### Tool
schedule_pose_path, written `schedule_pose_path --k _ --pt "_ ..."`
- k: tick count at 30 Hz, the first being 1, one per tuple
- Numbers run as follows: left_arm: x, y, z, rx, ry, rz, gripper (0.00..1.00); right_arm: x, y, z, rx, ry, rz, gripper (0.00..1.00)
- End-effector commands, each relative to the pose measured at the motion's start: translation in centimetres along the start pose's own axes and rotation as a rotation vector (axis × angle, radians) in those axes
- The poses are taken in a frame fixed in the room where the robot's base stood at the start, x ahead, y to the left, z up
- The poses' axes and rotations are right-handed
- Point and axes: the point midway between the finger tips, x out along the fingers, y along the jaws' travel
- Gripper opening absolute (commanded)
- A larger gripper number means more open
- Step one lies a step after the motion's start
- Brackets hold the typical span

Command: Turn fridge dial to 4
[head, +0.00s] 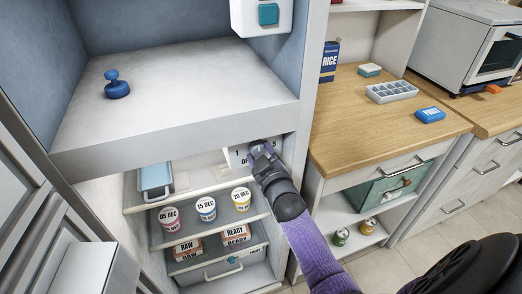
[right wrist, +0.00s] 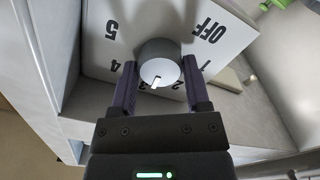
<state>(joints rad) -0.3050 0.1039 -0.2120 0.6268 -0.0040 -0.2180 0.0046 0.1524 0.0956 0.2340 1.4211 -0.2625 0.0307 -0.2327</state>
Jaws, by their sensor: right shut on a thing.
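The fridge dial (right wrist: 159,68) is a grey round knob with a white pointer mark on its face. It sits on a white panel (right wrist: 170,20) printed with OFF and numbers up to 5. In the right wrist view the pointer points down and slightly left, roughly toward the partly hidden 3. The 4 shows left of the knob. My right gripper (right wrist: 160,88) is shut on the knob, one finger on each side. In the head view my right gripper (head: 262,153) covers the knob and much of the panel (head: 238,158). My left gripper is not in view.
The open fridge has shelves (head: 222,215) with dated tubs and RAW and READY boxes just below my right gripper. A blue knobbed object (head: 117,86) lies on the ledge above. A wooden counter (head: 350,125) with a rice box (head: 329,62) stands to the right.

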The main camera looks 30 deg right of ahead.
Motion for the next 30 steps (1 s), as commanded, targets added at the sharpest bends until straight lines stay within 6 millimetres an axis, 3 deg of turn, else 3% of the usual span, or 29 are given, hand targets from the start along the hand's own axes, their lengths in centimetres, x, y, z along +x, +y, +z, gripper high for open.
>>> schedule_pose_path --k 18,30 --pt "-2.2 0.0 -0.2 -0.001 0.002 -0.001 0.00 0.0 0.0 0.0 0.576 -0.003 -0.001 0.02" --pt "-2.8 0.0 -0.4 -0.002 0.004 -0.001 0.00 0.0 -0.1 0.1 0.853 -0.003 -0.001 0.02"
